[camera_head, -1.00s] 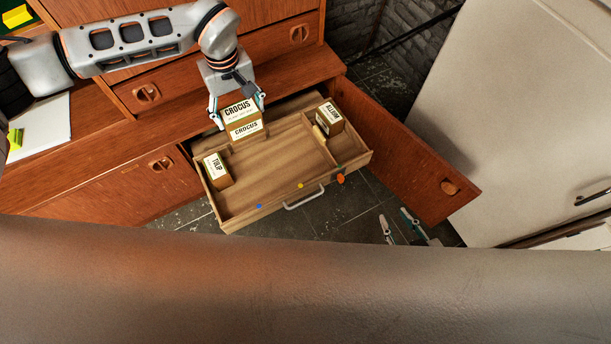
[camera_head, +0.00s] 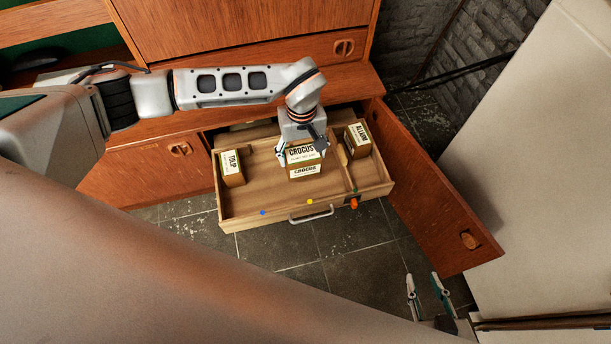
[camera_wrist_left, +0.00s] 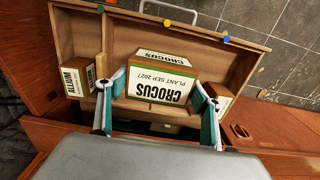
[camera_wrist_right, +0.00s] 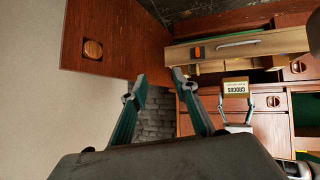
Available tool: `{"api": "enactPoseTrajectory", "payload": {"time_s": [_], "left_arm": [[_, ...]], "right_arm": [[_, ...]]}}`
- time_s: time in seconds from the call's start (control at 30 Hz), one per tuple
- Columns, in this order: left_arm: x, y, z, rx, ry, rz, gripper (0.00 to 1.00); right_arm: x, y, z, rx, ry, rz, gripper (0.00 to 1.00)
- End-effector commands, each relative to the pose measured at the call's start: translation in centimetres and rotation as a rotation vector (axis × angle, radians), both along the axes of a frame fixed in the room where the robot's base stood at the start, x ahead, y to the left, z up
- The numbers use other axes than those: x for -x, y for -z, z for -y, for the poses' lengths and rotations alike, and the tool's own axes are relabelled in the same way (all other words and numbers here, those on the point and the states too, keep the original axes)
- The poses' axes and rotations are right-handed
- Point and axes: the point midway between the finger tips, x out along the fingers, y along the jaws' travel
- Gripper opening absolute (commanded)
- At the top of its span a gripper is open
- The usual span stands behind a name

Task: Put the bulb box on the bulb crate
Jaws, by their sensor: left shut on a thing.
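The bulb box labelled CROCUS (camera_head: 305,170) is between the fingers of my left gripper (camera_head: 303,153), which is shut on it. It also shows in the left wrist view (camera_wrist_left: 163,82) and the right wrist view (camera_wrist_right: 236,87). It is over the middle of a pulled-out wooden drawer-like crate (camera_head: 265,190), left of its divider. I cannot tell whether it touches the crate floor. My right gripper (camera_head: 423,280) is open and empty, low in front of the open door; its fingers also show in the right wrist view (camera_wrist_right: 160,80).
A TULIP box (camera_head: 232,168) stands at the crate's left side. An ALLIUM box (camera_head: 357,140) stands in the right compartment. A metal handle (camera_head: 311,215) and coloured dots are at the front. An open cabinet door (camera_head: 440,200) stands to the right. Crate floor left of the CROCUS box is clear.

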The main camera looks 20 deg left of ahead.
Motion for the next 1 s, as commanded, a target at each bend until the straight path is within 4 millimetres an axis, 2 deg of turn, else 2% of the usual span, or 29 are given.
{"api": "enactPoseTrajectory", "payload": {"time_s": [0.03,0.2,0.3,0.57,0.7,0.83,1.0], "left_arm": [[0.4,2.2,0.1,0.002,-0.001,-0.013,0.38],[0.4,6.1,0.1,0.003,-0.001,-0.011,0.38],[0.3,7.7,0.1,0.003,-0.001,-0.009,0.38],[0.0,9.0,0.1,0.002,0.000,0.001,0.38],[0.3,11.0,0.1,0.002,-0.001,-0.007,0.38],[0.3,13.0,0.1,0.001,0.000,-0.007,0.38],[-0.1,12.8,0.0,0.001,0.001,0.003,0.39]], "right_arm": [[0.1,0.5,-0.1,-0.003,-0.001,-0.006,0.29],[-0.4,0.5,-0.2,-0.008,-0.003,0.003,0.29],[-0.5,0.3,-0.3,-0.010,-0.007,0.006,0.29],[-1.1,-0.5,-0.9,-0.027,-0.011,0.027,0.29],[-1.0,0.0,-1.3,-0.041,-0.012,0.024,0.29],[-1.0,-0.5,-2.3,-0.073,-0.013,0.033,0.29],[-1.8,-1.8,-2.7,-0.088,-0.010,0.060,0.29]]}}
